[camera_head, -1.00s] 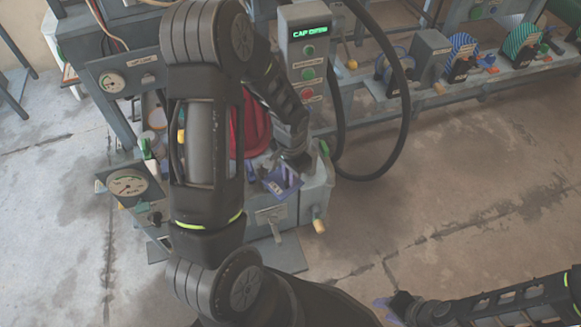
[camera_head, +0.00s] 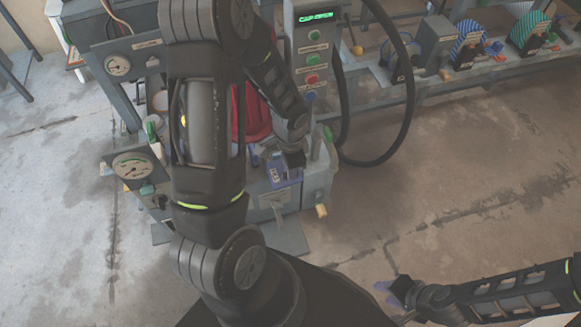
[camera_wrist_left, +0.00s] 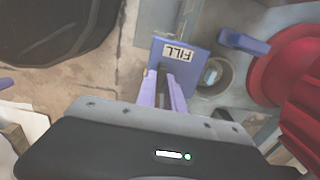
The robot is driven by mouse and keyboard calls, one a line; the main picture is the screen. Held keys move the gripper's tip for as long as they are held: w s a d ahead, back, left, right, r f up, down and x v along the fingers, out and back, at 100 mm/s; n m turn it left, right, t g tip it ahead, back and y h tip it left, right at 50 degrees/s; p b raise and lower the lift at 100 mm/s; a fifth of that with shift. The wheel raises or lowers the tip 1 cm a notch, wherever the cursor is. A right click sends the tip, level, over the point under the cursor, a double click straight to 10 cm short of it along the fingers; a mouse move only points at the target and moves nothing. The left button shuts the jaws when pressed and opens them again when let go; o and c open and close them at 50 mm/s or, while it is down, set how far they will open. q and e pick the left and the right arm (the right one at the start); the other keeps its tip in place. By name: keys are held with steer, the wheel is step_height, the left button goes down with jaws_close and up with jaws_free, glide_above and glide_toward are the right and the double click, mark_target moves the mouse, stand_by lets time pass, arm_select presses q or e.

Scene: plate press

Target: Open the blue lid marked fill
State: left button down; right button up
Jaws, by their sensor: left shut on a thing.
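The blue lid marked FILL (camera_wrist_left: 181,53) is in the left wrist view, with its white label upside down. In the head view the lid (camera_head: 284,171) stands tilted up at the front of the machine. Part of a round opening (camera_wrist_left: 216,76) shows beside it in the wrist view. My left gripper (camera_wrist_left: 166,90) is shut on the lid at its lower edge in that view; the exact contact is partly hidden. My right gripper (camera_head: 388,290) is over the floor at lower right, away from the machine; its jaws are too small to read.
A red round part (camera_wrist_left: 297,75) and a blue lever (camera_wrist_left: 243,42) are close beside the lid. A control post (camera_head: 316,45) with a green display and buttons stands behind. A black hose (camera_head: 408,105) loops to its right.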

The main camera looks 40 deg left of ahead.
arm_select(q)
steer(key=c, duration=1.4)
jaws_free()
steer(key=shift+c, duration=0.2)
step_height(320, 180, up, 8)
steer(key=shift+f+p, duration=0.1)
steer(key=shift+p, duration=1.05)
